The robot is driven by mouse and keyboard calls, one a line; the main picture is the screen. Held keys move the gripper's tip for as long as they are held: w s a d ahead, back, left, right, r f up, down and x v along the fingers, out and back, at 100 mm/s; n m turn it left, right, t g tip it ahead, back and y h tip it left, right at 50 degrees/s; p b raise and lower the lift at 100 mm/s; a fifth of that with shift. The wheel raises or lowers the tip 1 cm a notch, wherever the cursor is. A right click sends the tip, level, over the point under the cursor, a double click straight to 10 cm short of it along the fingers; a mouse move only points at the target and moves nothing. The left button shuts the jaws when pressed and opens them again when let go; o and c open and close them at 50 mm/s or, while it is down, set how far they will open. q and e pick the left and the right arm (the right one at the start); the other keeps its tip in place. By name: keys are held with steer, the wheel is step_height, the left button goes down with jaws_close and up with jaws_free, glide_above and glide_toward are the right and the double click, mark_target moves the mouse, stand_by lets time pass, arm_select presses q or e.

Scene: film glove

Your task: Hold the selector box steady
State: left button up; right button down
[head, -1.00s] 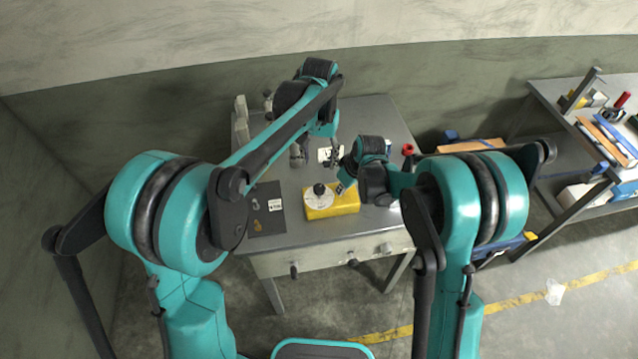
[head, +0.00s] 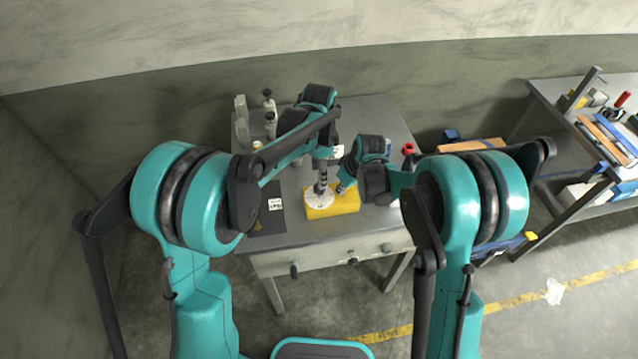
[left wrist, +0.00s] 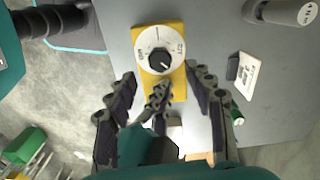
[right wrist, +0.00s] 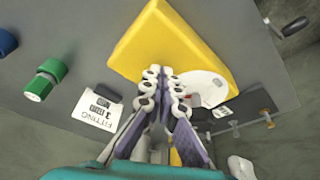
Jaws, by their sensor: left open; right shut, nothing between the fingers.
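The selector box is a yellow block with a white dial and a black knob. It sits on the grey table near the front, in the head view (head: 345,200), the left wrist view (left wrist: 175,34) and the right wrist view (right wrist: 175,40). My left gripper (head: 321,184) is open above the dial; in the left wrist view its fingers spread either side of the box, with the black knob (left wrist: 160,59) between and ahead of them. My right gripper (right wrist: 165,73) is shut and empty, its fingertips at the box's side. I cannot tell whether they touch it.
A dark mat (head: 268,212) lies left of the box. Small bottles (head: 268,103) stand at the back left. A labelled card (right wrist: 98,112) and a green-capped item (right wrist: 45,80) lie near my right gripper.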

mark_target(319, 191)
arm_select(q)
steer(key=shift+f, duration=2.8)
steer(key=c, duration=1.2)
